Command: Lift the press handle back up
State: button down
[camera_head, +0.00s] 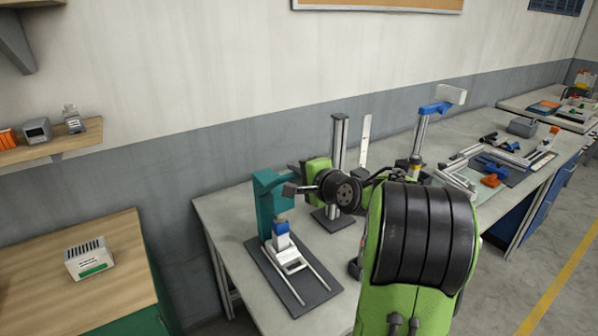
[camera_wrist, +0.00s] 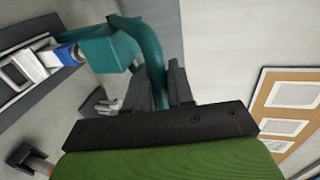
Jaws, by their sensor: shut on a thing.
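The teal press (camera_head: 266,196) stands on a dark base plate at the near left of the long bench. Its teal head (camera_wrist: 106,50) shows at upper left in the wrist view. A curved teal handle (camera_wrist: 150,52) runs from beside the head down between my fingers. My gripper (camera_head: 292,189) is at the right side of the press; in the wrist view its dark fingers (camera_wrist: 162,82) are shut on the handle. The handle's far end is hidden by the gripper. A blue and white ram (camera_head: 281,235) sits below the head, over a pale fixture (camera_head: 291,262).
A grey column stand (camera_head: 338,160) rises just behind my wrist. A blue-topped stand (camera_head: 424,130) is farther right on the bench (camera_head: 222,211). A wooden table (camera_head: 40,292) with a small white box (camera_head: 90,260) is at left. A wall shelf (camera_head: 82,140) hangs above it.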

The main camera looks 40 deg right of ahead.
jog(key=shift+w+r+g+p, duration=0.3)
jog(key=shift+r+p, duration=0.35)
jog(key=shift+p, duration=0.05)
jog(key=w+r+p, duration=0.4)
jog(key=w+p, duration=0.4)
jog(key=w, duration=0.2)
jog(key=shift+d+r, duration=0.2)
jog(key=shift+d, duration=0.1)
jog(key=shift+w, duration=0.1)
jog(key=c, duration=1.2)
grip_release()
jog(key=shift+o, duration=0.4)
jog(key=shift+w+f, duration=0.1)
jog(key=shift+w, duration=0.05)
jog(key=b+v, duration=0.2)
jog(key=v, duration=1.3)
jog(key=shift+s+r, duration=0.3)
jog(key=shift+r, duration=0.1)
